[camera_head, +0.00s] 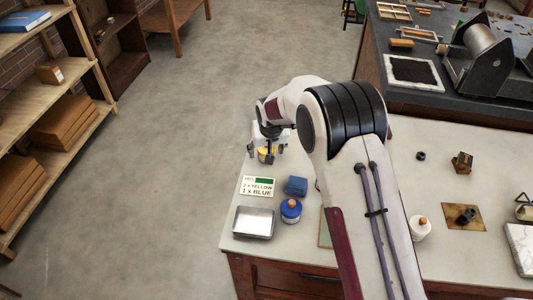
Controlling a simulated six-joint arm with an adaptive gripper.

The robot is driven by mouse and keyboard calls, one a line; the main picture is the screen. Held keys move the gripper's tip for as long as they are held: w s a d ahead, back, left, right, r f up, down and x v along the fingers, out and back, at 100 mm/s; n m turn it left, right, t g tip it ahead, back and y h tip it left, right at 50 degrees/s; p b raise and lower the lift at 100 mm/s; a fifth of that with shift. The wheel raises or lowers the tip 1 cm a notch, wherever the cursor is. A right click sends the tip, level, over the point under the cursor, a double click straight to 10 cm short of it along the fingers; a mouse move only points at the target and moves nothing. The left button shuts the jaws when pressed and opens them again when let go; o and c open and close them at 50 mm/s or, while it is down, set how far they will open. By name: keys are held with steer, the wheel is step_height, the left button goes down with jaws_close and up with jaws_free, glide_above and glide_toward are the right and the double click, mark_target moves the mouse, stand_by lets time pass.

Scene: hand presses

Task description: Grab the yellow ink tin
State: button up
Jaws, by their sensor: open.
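The yellow ink tin (266,155) stands near the far left edge of the white table, partly hidden by my gripper. My gripper (265,149) reaches down over it, with dark fingers showing around the tin. The fingers are open, and I cannot tell whether they touch the tin. A blue tin (291,212) with an orange top stands nearer on the table. A card (257,186) beside it reads 2 x YELLOW, 1 x BLUE.
An empty metal tray (253,236) lies near the front left edge. A blue block or cloth (296,186) lies behind the blue tin. A white tin (420,229) stands right of my arm. A dark bench (460,109) with a press adjoins behind.

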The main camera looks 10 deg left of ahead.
stand_by(0.4)
steer(key=c, duration=1.4)
steer(key=shift+r, duration=0.15)
steer(key=shift+r, duration=4.9)
